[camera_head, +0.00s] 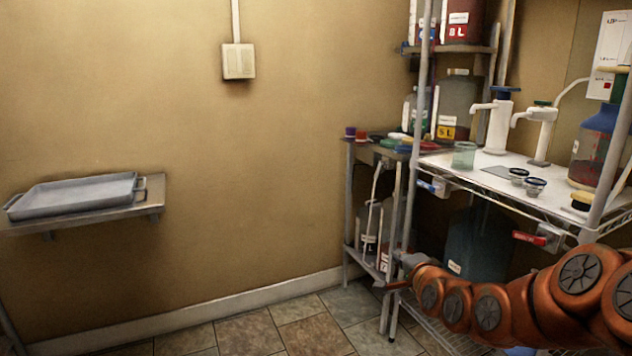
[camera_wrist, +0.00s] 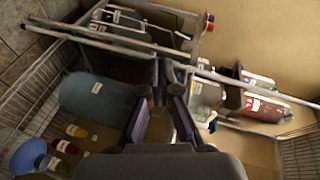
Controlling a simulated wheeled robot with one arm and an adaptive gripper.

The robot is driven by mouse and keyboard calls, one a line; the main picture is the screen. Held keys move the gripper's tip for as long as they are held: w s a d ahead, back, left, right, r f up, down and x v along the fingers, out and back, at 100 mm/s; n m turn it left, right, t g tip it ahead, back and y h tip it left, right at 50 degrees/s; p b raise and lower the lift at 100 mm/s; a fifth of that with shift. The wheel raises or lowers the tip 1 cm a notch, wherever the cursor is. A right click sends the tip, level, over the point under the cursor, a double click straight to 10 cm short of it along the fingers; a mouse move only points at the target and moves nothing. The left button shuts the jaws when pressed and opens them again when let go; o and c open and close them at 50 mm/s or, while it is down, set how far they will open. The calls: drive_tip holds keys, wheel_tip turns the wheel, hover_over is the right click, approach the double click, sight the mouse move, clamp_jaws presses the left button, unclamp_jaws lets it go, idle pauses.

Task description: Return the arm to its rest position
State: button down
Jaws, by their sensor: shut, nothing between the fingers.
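My orange arm reaches in from the lower right of the head view. My gripper (camera_head: 393,286) is at its far end, low in front of the shelf rack's front post. In the wrist view my gripper (camera_wrist: 163,78) points up the picture, with its dark fingers in the middle. The gripper is shut and empty. It is small and partly dark in the head view. The wrist view is turned on its side.
The wire rack's worktop (camera_head: 480,184) holds two white pump dispensers (camera_head: 499,120) and a green cup (camera_head: 464,155). A teal container (camera_head: 478,245) stands below, behind my arm. A grey tray (camera_head: 75,195) sits on a left wall shelf. The floor between is clear.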

drive_tip(key=s+r+n+g+p, duration=0.4)
drive_tip(key=s+p, duration=0.4)
drive_tip(key=s, duration=0.7)
drive_tip(key=s+a+r+n+g+h+p, duration=0.1)
drive_tip(key=s+r+n+g+p, duration=0.4)
drive_tip(key=s, duration=1.1)
drive_tip(key=s+a+r+n+g+h+p, duration=0.1)
drive_tip(key=s+r+n+g+p, duration=0.3)
drive_tip(key=s, duration=1.2)
wheel_tip(320, 180, up, 5)
drive_tip(key=g+p, duration=0.4)
drive_tip(key=p, duration=0.2)
drive_tip(key=shift+s+n+p, duration=0.25)
drive_tip(key=shift+n+p, duration=0.05)
drive_tip(key=shift+n, duration=0.1)
